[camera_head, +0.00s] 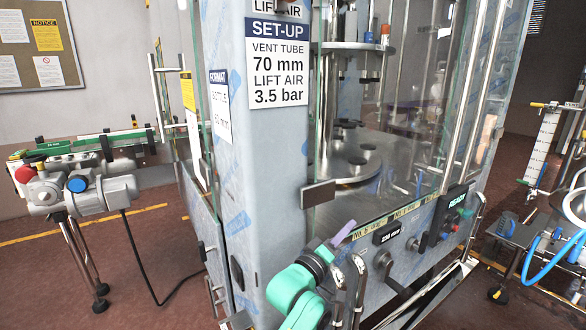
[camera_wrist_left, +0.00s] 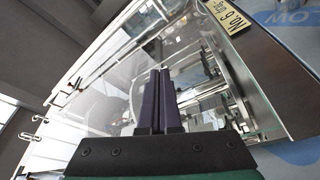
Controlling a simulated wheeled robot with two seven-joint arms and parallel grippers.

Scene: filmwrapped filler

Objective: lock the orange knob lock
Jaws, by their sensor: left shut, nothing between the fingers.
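A small orange-red piece (camera_head: 385,30) sits high on a post inside the glass-fronted machine. I cannot tell whether it is the orange knob lock, and no other clear orange knob shows. My left gripper (camera_head: 348,229), with purple fingers on a green wrist, is in front of the machine's lower glass edge, well below that piece. In the left wrist view its two fingers (camera_wrist_left: 160,72) lie together with nothing between them, pointing toward the glass. My right gripper is out of view.
The grey machine column (camera_head: 250,150) carries a set-up sign (camera_head: 278,60). A control panel (camera_head: 440,222) with a READY label and knobs runs below the glass. Bare metal handles stand right of my wrist. A unit with a red knob (camera_head: 25,174) stands left; brown floor (camera_head: 150,270) is open there.

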